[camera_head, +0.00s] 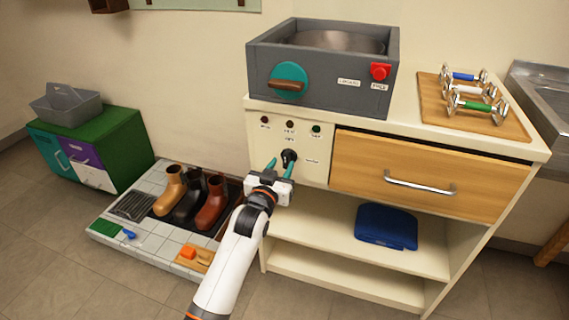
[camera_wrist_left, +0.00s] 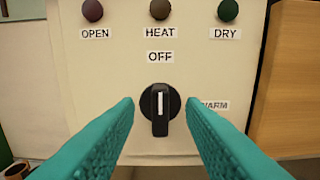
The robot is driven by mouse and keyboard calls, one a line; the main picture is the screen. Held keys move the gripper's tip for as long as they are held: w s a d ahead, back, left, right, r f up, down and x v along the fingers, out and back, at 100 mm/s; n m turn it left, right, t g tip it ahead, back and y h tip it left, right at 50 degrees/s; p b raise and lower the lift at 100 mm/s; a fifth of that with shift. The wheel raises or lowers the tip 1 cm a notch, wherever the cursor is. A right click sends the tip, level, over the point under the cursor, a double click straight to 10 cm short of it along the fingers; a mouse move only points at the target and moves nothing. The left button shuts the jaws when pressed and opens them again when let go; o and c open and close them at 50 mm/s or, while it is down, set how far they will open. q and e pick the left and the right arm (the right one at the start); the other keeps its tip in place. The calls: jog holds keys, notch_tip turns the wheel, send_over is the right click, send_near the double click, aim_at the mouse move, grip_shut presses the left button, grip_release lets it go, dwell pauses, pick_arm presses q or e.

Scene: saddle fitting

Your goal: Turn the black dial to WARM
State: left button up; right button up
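The black dial (camera_head: 289,156) is on the cream front panel (camera_head: 258,144) of the cabinet, below a row of three small lamps. In the left wrist view the dial (camera_wrist_left: 159,108) has a white mark on its grip, which stands upright and points up at the OFF label (camera_wrist_left: 160,57). The WARM label (camera_wrist_left: 215,105) is to the right of the dial, partly hidden by a finger. My left gripper (camera_head: 281,168) is open in front of the dial; in the wrist view its teal fingers (camera_wrist_left: 160,122) are either side of it, apart from it. My right gripper is not in view.
A grey box with a teal disc (camera_head: 289,79) and a red button (camera_head: 380,71) stands on the cabinet above the panel. A wooden drawer (camera_head: 428,177) with a metal handle is right of the dial. Boots (camera_head: 212,203) stand on a tiled platform at the left.

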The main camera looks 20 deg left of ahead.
aim_at(285, 160)
pick_arm(q)
jog(key=shift+w, duration=1.6)
grip_shut()
